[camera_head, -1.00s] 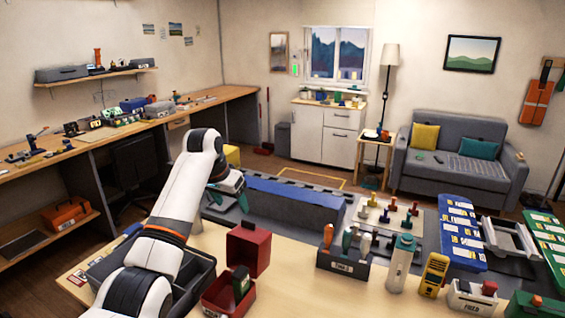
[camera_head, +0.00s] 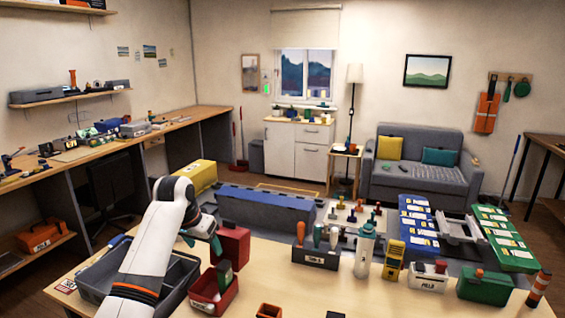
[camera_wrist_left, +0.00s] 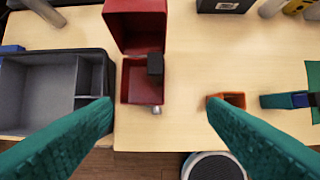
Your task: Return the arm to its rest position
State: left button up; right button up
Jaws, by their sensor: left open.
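My left arm comes in from the left in the head view. Its left gripper (camera_head: 204,238) hangs beside the raised lid of a red box (camera_head: 231,247), partly hidden by my own arm. In the left wrist view both teal fingers of the left gripper (camera_wrist_left: 160,106) are spread wide with nothing between them. They are above the table, with the open red box (camera_wrist_left: 133,87) ahead; a dark block stands in it. My right gripper is in neither view.
A grey divided tray (camera_head: 178,283) is left of the red box. A small orange container (camera_wrist_left: 232,100) and a teal-and-blue item (camera_wrist_left: 284,100) lie to its right. The tool holder (camera_head: 315,256), bottle (camera_head: 364,252) and green box (camera_head: 484,287) stand further right.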

pick_arm(q)
jog(key=s+f, duration=1.9)
jog(key=f, duration=0.2)
jog(key=s+n+y, duration=0.1)
jog(key=s+n, duration=0.1)
jog(key=s, duration=2.4)
notch_tip(320, 180, down, 29)
jog(key=s+g+b, duration=0.1)
jog(key=s+g, duration=0.1)
jog(key=s, duration=0.1)
jog(key=s+a+f, duration=0.1)
jog(key=s+f, duration=0.6)
jog(key=s+a+f+g, duration=0.1)
jog(key=s+a+f, duration=0.1)
jog(key=s+f, duration=0.5)
jog(key=shift+s+a+f+b, duration=0.25)
jog(key=shift+s+f+b, duration=0.2)
jog(key=shift+s, duration=0.15)
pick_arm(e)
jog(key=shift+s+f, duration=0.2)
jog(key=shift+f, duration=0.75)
